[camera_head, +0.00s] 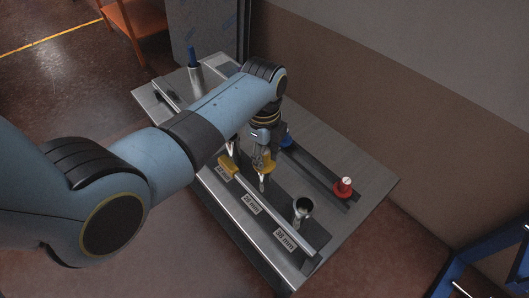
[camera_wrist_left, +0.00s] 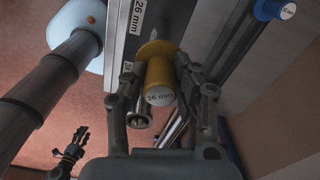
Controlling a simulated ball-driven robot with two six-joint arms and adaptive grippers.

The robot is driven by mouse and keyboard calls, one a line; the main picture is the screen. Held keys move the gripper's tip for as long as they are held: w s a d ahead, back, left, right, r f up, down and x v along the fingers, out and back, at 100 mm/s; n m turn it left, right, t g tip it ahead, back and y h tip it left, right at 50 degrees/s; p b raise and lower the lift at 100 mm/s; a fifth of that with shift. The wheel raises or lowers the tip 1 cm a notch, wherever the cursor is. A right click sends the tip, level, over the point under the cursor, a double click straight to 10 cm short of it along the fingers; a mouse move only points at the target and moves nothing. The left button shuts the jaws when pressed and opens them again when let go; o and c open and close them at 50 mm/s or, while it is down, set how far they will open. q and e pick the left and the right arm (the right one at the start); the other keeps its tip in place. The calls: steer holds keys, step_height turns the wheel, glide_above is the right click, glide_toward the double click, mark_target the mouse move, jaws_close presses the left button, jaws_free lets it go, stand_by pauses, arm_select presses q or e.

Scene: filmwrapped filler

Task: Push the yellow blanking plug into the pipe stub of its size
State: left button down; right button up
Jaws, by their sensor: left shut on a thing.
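The yellow blanking plug (camera_wrist_left: 159,78) is between the two fingers of my left gripper (camera_wrist_left: 162,92), which is shut on it. Its end face reads 26 mm and its wide flange is on the far side. In the head view the plug (camera_head: 263,163) is upright below my left gripper (camera_head: 262,152), over a grey stub (camera_head: 262,183) near the 26 mm label. I cannot tell whether the plug is in it. The open 38 mm pipe stub (camera_head: 302,206) stands in front, and shows in the wrist view (camera_wrist_left: 140,115). A small dark claw, seemingly my right gripper (camera_wrist_left: 72,148), is far off.
A red plug (camera_head: 343,187) and a blue plug (camera_head: 286,138) sit on the dark rail at the right. Another yellow piece (camera_head: 228,163), unclear, is near the left label. A blue-topped tool (camera_head: 193,62) stands at the back. The wall is close behind the bench (camera_head: 365,175).

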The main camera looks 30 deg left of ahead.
arm_select(q)
steer(key=shift+f+b, duration=0.35)
steer(key=shift+f, duration=0.3)
steer(key=shift+c, duration=2.3)
jaws_free()
steer(key=shift+r, duration=0.1)
step_height(320, 180, up, 3)
steer(key=p, duration=0.2)
steer(key=shift+p, duration=0.3)
steer(key=shift+r, duration=2.4)
